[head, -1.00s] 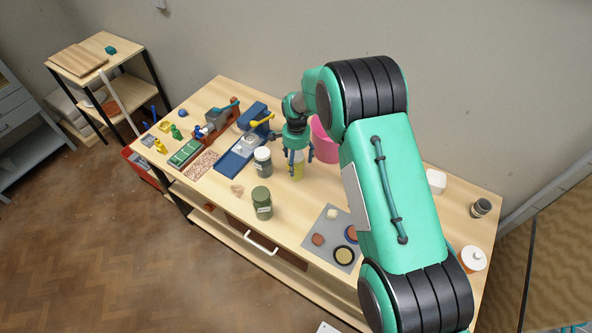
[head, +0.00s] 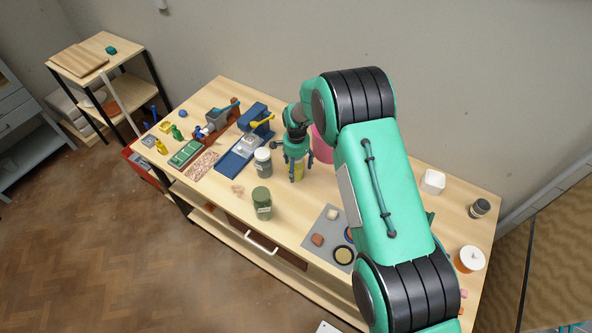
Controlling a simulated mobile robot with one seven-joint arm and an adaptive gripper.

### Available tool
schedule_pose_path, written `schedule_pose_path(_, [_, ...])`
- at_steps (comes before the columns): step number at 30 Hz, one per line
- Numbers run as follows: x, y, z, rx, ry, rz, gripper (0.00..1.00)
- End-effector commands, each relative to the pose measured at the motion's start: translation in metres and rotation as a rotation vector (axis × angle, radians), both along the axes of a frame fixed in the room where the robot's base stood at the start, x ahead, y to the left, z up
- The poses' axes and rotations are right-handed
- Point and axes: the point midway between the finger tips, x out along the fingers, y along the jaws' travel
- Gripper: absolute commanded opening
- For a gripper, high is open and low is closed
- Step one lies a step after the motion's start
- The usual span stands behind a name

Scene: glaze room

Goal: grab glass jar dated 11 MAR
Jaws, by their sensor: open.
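Three jars stand on the wooden workbench (head: 330,190). One is grey-green with a white lid (head: 263,162). One is dark green with a green lid (head: 262,203) and a pale label. The label dates are too small to read, so I cannot tell which jar is dated 11 MAR.
A blue device (head: 245,145) and a pink container (head: 321,146) stand close to my gripper. A grey mat (head: 318,233) with small pieces lies front right. A white block (head: 432,182), a dark cup (head: 480,208) and a white-lidded orange pot (head: 470,259) are at the right.

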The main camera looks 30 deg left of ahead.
Motion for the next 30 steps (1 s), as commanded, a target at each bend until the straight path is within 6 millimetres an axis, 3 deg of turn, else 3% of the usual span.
schedule_pose_path(7, [0.000,0.000,-0.016,0.001,0.000,0.000,0.78])
schedule_pose_path(24, [0.000,0.000,-0.017,0.000,0.000,0.000,0.78])
schedule_pose_path(30, [0.000,0.000,-0.017,0.000,0.000,0.000,0.38])
